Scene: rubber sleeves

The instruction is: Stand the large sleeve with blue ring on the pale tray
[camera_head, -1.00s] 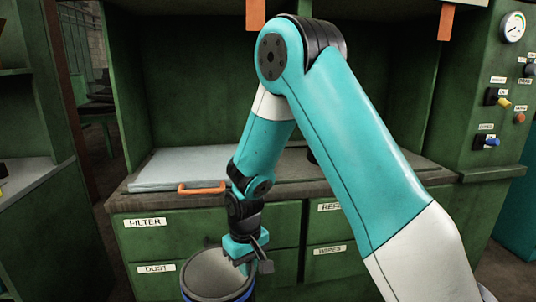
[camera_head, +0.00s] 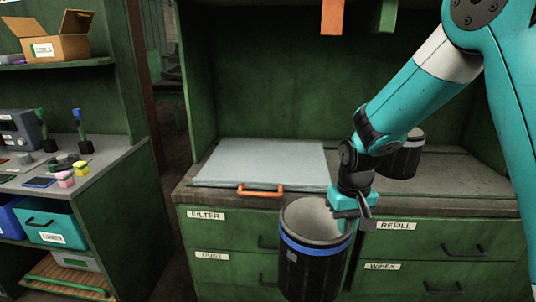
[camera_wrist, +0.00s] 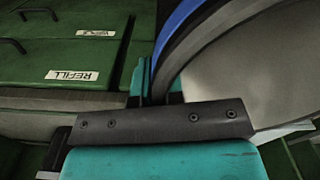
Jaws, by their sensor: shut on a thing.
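The large black sleeve with a blue ring (camera_head: 312,262) hangs upright in front of the green drawers, its pale open mouth facing up. My gripper (camera_head: 352,213) is shut on the right side of its rim. In the wrist view the blue ring (camera_wrist: 176,28) and the sleeve's grey inside (camera_wrist: 245,75) show beside the jaws (camera_wrist: 150,88). The pale tray (camera_head: 262,165), with an orange handle (camera_head: 261,190), lies flat on the counter, behind and left of the sleeve. Nothing stands on it.
A second black sleeve (camera_head: 402,160) stands on the counter at the right, partly behind my arm. The counter's front edge (camera_head: 400,207) lies behind the held sleeve. A side bench (camera_head: 115,150) with small items stands at the left. Orange and green strips (camera_head: 333,15) hang above.

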